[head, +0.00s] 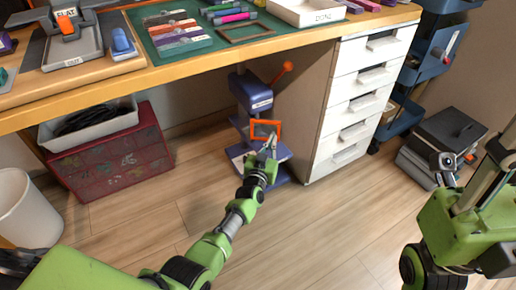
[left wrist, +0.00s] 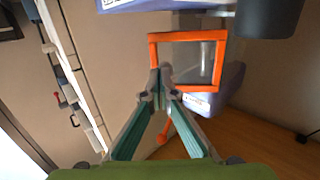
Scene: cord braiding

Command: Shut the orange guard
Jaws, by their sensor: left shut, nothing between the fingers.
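The orange guard (head: 254,130) is a square frame on the blue press (head: 252,94) under the table. In the left wrist view the guard (left wrist: 188,36) has a clear pane. It is upright between the press head and the base; how far it is swung I cannot tell. My left gripper (head: 270,143) is shut and empty at the guard's lower part. In the left wrist view its fingertips (left wrist: 161,76) overlap the guard's near corner; I cannot tell whether they touch it.
A white drawer unit (head: 355,120) stands close to the right of the press. The press has an orange lever (head: 282,72). The tabletop edge (head: 215,57) passes above. A red chest (head: 112,165) stands at the left. The floor in front is clear.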

